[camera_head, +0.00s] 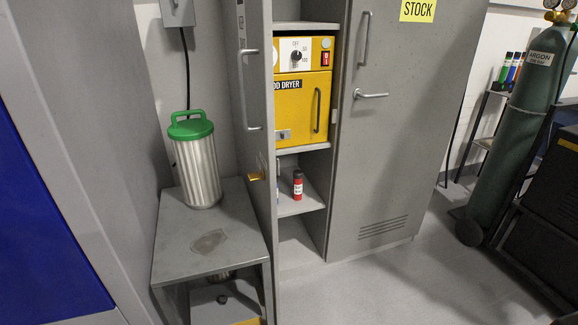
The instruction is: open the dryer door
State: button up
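The rod dryer (286,131) is a yellow box on a shelf inside the grey cabinet. Its front door (298,105) looks shut, with a dark vertical handle (317,110) near its right edge and a small latch (284,134) low on the left. The left edge of the dryer is partly hidden behind the open left cabinet door. My gripper is not in view.
The left cabinet door (255,95) stands open toward me; the right one (395,140) appears shut. A red bottle (298,186) stands on the shelf below. A green-lidded metal canister (197,165) sits on a grey stand (173,250) at left. Floor (370,290) in front is clear.

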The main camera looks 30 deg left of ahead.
aim_at(302, 100)
jog(key=u, duration=1.35)
jog(key=i+l, duration=0.2)
jog(key=i, duration=0.3)
jog(key=i+l+u, duration=0.15)
jog(key=i, duration=0.3)
jog(key=l, duration=0.1)
